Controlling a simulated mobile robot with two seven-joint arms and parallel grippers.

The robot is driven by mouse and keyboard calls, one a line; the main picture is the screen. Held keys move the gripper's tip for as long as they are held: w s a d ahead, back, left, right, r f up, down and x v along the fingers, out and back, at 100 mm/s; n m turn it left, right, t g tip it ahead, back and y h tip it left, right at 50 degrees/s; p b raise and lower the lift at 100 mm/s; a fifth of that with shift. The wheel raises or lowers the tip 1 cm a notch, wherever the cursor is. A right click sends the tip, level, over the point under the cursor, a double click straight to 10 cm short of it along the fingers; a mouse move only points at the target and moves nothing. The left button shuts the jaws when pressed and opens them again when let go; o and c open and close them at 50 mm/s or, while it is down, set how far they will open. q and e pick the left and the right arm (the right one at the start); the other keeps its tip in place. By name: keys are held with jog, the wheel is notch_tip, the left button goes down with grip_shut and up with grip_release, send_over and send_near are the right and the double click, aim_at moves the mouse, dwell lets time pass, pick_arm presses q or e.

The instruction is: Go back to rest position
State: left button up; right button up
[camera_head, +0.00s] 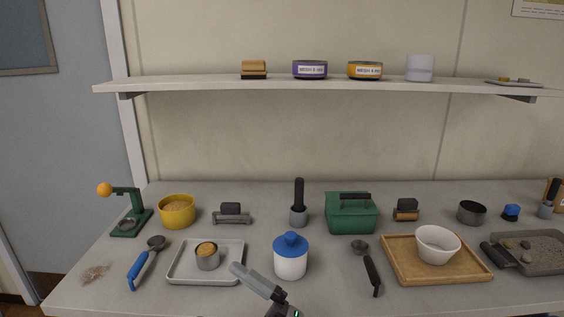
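One gripper (258,281) shows at the bottom middle. It comes in from the lower right with its grey fingers pointing up and left, so I take it for my right one. Its fingers look like one slim bar, and I cannot tell whether they are open or shut. No object shows in it. Its tip is just right of the grey tray (180,262) and left of the white jar with a blue lid (291,262). My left gripper is not in view.
The grey tray holds a small filled cup (207,257). A blue-handled scoop (140,268), yellow pot (177,212), green box (351,216), black-handled scoop (372,275) and wooden tray (400,268) with a white bowl (437,246) stand around. A shelf (200,84) runs above.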

jog(key=w+d+f+m+t+h, duration=0.2)
jog(key=d+f+m+t+h, duration=0.5)
jog(key=d+f+m+h, duration=0.4)
jog(key=s+d+f+m+g+h, duration=0.5)
jog(key=s+d+f+m+h, duration=0.3)
jog(key=s+d+f+m, duration=0.3)
jog(key=s+d+f, duration=0.4)
jog(key=d+f, duration=0.2)
jog(key=f, duration=0.1)
jog(key=shift+s+d+m+g, duration=0.15)
jog(key=shift+s+m+g, duration=0.15)
jog(key=shift+s, duration=0.05)
